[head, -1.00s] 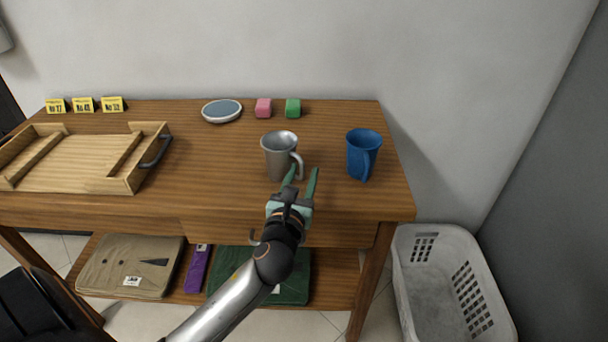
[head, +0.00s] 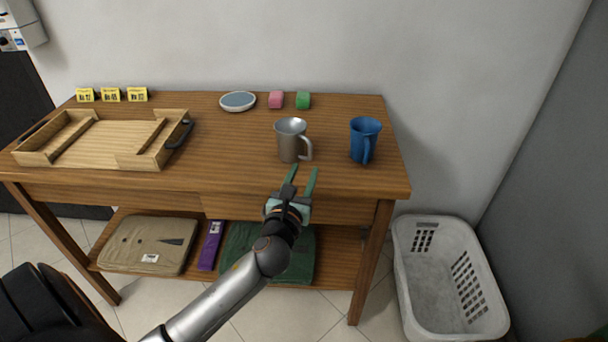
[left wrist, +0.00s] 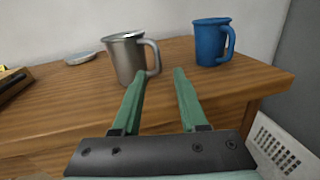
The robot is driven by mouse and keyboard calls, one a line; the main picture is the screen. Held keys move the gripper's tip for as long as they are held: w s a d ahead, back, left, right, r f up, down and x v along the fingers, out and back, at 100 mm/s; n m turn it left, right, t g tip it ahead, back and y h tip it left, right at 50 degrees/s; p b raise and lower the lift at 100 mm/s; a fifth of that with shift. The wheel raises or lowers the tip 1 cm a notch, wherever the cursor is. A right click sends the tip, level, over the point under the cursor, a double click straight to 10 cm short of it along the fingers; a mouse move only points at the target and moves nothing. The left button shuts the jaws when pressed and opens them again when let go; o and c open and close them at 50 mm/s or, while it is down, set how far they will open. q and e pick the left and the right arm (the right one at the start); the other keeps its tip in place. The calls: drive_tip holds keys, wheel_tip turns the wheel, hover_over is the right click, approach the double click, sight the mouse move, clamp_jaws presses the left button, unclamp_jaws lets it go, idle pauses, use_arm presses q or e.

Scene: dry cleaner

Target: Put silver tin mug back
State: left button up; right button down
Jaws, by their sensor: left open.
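The silver tin mug (head: 289,140) stands upright on the wooden table (head: 225,170), near its front right part, with its handle to the right. It also shows in the left wrist view (left wrist: 125,62). My left gripper (head: 301,171) is open and empty at the table's front edge, just in front of the mug and apart from it. In the left wrist view the fingers (left wrist: 158,77) are spread, with the mug ahead and to the left. My right gripper is not in view.
A blue mug (head: 364,140) stands right of the silver one. A wooden tray (head: 100,155) is on the left. A white basket (head: 447,320) stands on the floor at right.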

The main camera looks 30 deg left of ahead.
use_arm(q)
drive_tip(key=s+d+f+n+g+h, duration=0.25)
drive_tip(key=s+d+f+n, duration=0.25)
drive_tip(key=f+n, duration=0.3)
drive_tip(key=s+d+f+n+g+h, duration=0.25)
drive_tip(key=s+d+f+n, duration=0.2)
drive_tip(key=f+n, duration=0.35)
drive_tip(key=s+d+f+n+g+h, duration=0.1)
drive_tip(key=s+d+f+n+h, duration=0.1)
drive_tip(key=s+d+f+n, duration=0.2)
drive_tip(key=s+d+f+n+g+h, duration=0.1)
drive_tip(key=s+d+f+n, duration=0.3)
drive_tip(key=s+n, duration=0.5)
drive_tip(key=shift+f+n+g+h, duration=0.4)
drive_tip(key=shift+f+n, duration=0.2)
drive_tip(key=shift+f, duration=0.2)
